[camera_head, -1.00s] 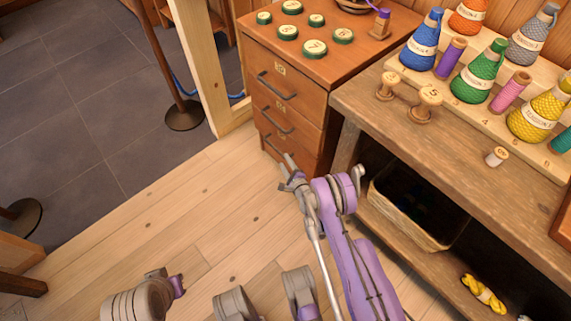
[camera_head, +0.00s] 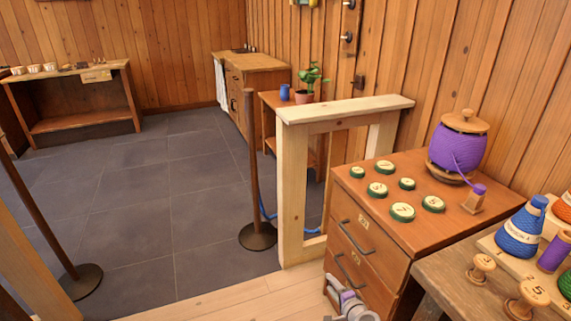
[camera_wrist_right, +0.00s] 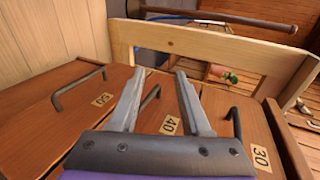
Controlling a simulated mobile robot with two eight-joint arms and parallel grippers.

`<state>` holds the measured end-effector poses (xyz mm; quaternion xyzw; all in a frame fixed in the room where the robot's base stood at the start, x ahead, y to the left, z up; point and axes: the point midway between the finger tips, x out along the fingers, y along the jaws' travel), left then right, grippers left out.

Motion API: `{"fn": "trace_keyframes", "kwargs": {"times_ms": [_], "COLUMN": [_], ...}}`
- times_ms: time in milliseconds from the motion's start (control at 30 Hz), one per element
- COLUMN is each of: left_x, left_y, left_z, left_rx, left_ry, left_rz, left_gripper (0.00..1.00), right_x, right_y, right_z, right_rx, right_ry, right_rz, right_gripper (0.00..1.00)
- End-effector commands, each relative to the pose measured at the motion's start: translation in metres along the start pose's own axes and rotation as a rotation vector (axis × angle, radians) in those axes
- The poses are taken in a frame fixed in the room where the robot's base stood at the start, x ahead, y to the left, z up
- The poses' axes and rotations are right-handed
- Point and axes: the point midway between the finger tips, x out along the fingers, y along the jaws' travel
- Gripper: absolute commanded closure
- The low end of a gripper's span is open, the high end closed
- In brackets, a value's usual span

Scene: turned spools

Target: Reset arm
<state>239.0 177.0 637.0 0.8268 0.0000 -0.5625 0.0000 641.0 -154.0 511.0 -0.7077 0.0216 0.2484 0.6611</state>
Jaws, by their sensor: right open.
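My right gripper (camera_head: 331,287) shows at the bottom of the head view, in front of the lower drawers of the wooden drawer cabinet (camera_head: 415,235). In the right wrist view my right gripper (camera_wrist_right: 161,75) has its two grey fingers apart with nothing between them. Behind the fingers are drawer fronts with dark handles and tags 50, 40 and 30. I cannot tell whether a fingertip touches the cabinet. My left gripper is not in view.
A pale wooden frame (camera_head: 293,190) stands left of the cabinet, beside a post (camera_head: 256,235) with a blue rope. Green-rimmed discs and a purple spool (camera_head: 460,150) sit on the cabinet. A workbench (camera_head: 450,290) with cones is at right. Grey floor (camera_head: 160,190) is open at left.

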Motion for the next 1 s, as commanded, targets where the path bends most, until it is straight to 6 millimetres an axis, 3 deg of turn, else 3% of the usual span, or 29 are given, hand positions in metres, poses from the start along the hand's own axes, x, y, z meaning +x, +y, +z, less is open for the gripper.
{"fn": "trace_keyframes", "kwargs": {"times_ms": [33,200,433,633,800,1000], "left_x": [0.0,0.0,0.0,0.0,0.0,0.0], "left_y": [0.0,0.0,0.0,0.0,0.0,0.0], "left_z": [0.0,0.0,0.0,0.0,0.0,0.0], "left_rx": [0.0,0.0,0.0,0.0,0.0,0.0], "left_ry": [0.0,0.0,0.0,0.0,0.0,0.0], "left_rz": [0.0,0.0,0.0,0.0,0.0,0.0], "left_gripper": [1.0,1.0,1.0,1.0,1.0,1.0], "right_x": [-0.014,-0.064,-0.147,-0.23,-0.3,-0.36], "right_y": [-0.016,-0.048,-0.063,-0.051,-0.027,0.004], "right_z": [0.009,0.038,0.074,0.096,0.107,0.11], "right_rx": [-0.059,-0.27,-0.548,-0.779,-0.96,-1.113], "right_ry": [-0.021,-0.093,-0.189,-0.27,-0.333,-0.385], "right_rz": [0.026,0.127,0.278,0.422,0.551,0.675], "right_gripper": [0.53,0.53,0.53,0.53,0.53,0.53]}}
